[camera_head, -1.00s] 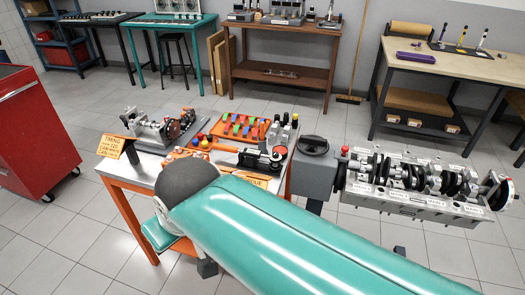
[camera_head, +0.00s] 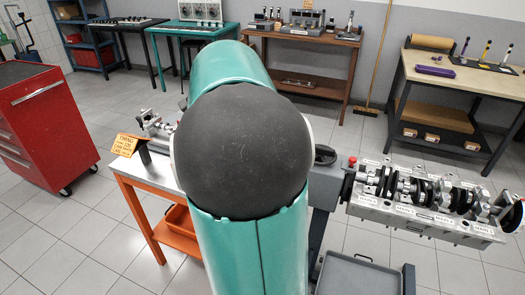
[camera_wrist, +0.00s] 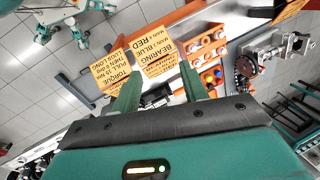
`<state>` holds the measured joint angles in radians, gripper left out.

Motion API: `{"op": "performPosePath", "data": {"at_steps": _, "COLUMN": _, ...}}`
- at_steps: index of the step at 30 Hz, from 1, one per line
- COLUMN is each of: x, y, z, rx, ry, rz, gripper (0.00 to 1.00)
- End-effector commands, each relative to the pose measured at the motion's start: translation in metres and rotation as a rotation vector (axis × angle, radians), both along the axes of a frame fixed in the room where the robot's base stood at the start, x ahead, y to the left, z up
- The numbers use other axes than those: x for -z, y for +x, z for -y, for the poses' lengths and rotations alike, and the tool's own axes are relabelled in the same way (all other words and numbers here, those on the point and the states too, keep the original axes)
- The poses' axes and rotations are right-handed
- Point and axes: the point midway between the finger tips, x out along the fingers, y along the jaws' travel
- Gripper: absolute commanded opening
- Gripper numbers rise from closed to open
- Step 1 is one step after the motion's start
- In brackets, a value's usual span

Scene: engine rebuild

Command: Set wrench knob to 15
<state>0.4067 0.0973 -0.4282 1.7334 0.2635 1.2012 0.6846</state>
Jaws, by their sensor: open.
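My gripper (camera_wrist: 160,68) is open and empty in the wrist view, its two green fingers spread above the orange-edged work table. A dark object with a pale face (camera_wrist: 157,96) shows between the fingers, partly covered; I cannot tell whether it is the wrench. The wrench knob cannot be made out in either current view. An orange torque card (camera_wrist: 110,70) and an orange bearing card (camera_wrist: 158,42) lie near the fingertips. In the head view my arm hides the middle of the work table (camera_head: 158,178) and my gripper.
A crankshaft in its engine block (camera_head: 425,208) stands to the right. A red tool cabinet (camera_head: 45,125) is on the left. An orange tray with coloured pieces (camera_wrist: 207,52) and a metal fixture (camera_wrist: 262,58) sit on the work table. A grey tray (camera_head: 358,275) is at front right.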

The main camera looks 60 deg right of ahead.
Motion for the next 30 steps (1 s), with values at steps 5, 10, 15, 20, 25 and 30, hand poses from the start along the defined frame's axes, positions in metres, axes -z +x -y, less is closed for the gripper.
{"op": "performPosePath", "data": {"at_steps": 5, "x": 0.024, "y": -0.026, "z": 0.109, "rx": 0.382, "ry": 0.053, "rz": -0.088, "gripper": 0.44}}
{"op": "performPosePath", "data": {"at_steps": 10, "x": 0.049, "y": -0.063, "z": 0.192, "rx": 0.697, "ry": 0.073, "rz": -0.167, "gripper": 0.44}}
{"op": "performPosePath", "data": {"at_steps": 15, "x": 0.068, "y": -0.091, "z": 0.239, "rx": 0.893, "ry": 0.073, "rz": -0.224, "gripper": 0.44}}
{"op": "performPosePath", "data": {"at_steps": 20, "x": 0.076, "y": -0.1, "z": 0.253, "rx": 0.954, "ry": 0.072, "rz": -0.242, "gripper": 0.44}}
{"op": "performPosePath", "data": {"at_steps": 25, "x": 0.093, "y": -0.099, "z": 0.252, "rx": 0.954, "ry": 0.074, "rz": -0.244, "gripper": 0.44}}
{"op": "performPosePath", "data": {"at_steps": 30, "x": 0.125, "y": -0.097, "z": 0.251, "rx": 0.95, "ry": 0.074, "rz": -0.245, "gripper": 0.44}}
